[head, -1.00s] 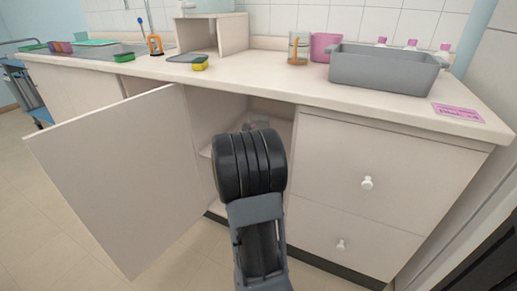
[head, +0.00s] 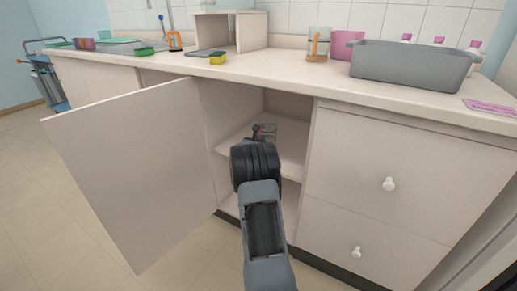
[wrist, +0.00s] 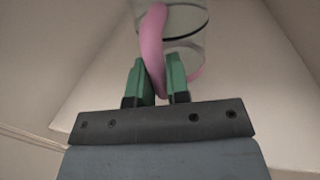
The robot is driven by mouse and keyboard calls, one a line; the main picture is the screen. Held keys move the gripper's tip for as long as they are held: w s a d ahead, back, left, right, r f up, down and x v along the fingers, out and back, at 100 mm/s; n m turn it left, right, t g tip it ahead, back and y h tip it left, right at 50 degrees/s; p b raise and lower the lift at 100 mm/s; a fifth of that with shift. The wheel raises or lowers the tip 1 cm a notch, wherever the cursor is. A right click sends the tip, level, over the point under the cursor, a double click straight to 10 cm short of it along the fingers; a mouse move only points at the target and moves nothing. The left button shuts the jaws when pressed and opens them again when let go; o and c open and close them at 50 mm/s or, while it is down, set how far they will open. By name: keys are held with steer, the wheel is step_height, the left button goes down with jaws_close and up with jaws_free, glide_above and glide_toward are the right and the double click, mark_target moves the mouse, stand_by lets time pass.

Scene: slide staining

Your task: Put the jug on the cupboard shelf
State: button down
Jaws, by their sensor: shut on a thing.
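The jug (wrist: 188,22) is clear with a pink handle (wrist: 152,38), seen in the wrist view with its upper part cut off by the frame. My gripper (wrist: 160,78) is shut on the handle between its green fingers. In the head view, my gripper (head: 262,133) reaches into the open cupboard, and the small, partly hidden jug (head: 271,130) is just beyond it. The cupboard shelf (head: 290,152) shows around and below the jug. I cannot tell whether the jug touches the shelf.
The open cupboard door (head: 135,175) stands to the left of my arm. Drawers (head: 400,160) are to the right. The countertop (head: 290,72) above holds a grey basin (head: 410,68), an orange-handled jug (head: 318,44), a pink container (head: 346,46) and a yellow sponge (head: 217,58).

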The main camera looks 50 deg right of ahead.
steer(key=shift+w+d+f+b, duration=0.1)
steer(key=shift+f+b, duration=0.2)
steer(key=shift+f, duration=0.65)
steer(key=shift+w+d+f+b, duration=0.1)
steer(key=shift+f+b, duration=0.2)
steer(key=shift+f, duration=0.6)
steer(key=shift+f, duration=0.1)
steer(key=c, duration=1.1)
jaws_free()
